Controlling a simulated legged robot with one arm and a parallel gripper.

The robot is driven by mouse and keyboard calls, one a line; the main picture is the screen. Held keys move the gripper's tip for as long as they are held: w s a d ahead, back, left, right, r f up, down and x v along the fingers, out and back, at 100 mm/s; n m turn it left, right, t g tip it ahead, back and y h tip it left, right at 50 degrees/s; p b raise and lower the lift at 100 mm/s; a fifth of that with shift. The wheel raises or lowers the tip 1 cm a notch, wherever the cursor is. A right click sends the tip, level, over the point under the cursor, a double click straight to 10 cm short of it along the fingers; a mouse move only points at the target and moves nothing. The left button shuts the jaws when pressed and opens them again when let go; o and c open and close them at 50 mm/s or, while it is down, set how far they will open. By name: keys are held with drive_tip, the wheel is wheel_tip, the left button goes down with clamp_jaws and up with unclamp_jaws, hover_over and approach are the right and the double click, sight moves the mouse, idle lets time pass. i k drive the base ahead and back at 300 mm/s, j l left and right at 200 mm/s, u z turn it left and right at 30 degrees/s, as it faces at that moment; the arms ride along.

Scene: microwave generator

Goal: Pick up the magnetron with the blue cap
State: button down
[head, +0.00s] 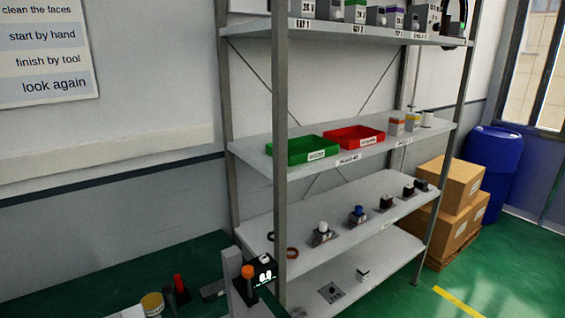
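The part with the blue cap (358,211) stands upright on the third shelf board from the top, near its middle. It has a small dark grey base with a pale label, and it looks like the magnetron, though it is small in the picture. A similar part with a white cap (323,230) stands to its left and nearer. A dark part (386,203) stands to its right, with further dark parts (409,191) beyond. Nothing is seen touching the blue-capped part. My gripper is not in view.
The metal rack's near upright (280,130) stands left of these parts. A green tray (303,150) and a red tray (355,138) sit on the board above. A bench with tools (181,288) and a black display device (263,272) fill the lower left. Boxes (450,185) stand at right.

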sight(358, 218)
drive_tip(key=i+l, duration=0.25)
drive_tip(key=i+l+u, duration=0.15)
drive_tip(key=l, duration=0.25)
drive_tip(key=i+l, duration=0.3)
drive_tip(key=i+l+u, duration=0.15)
drive_tip(key=l, duration=0.25)
drive_tip(key=i+l+u, duration=0.15)
drive_tip(key=i, duration=0.65)
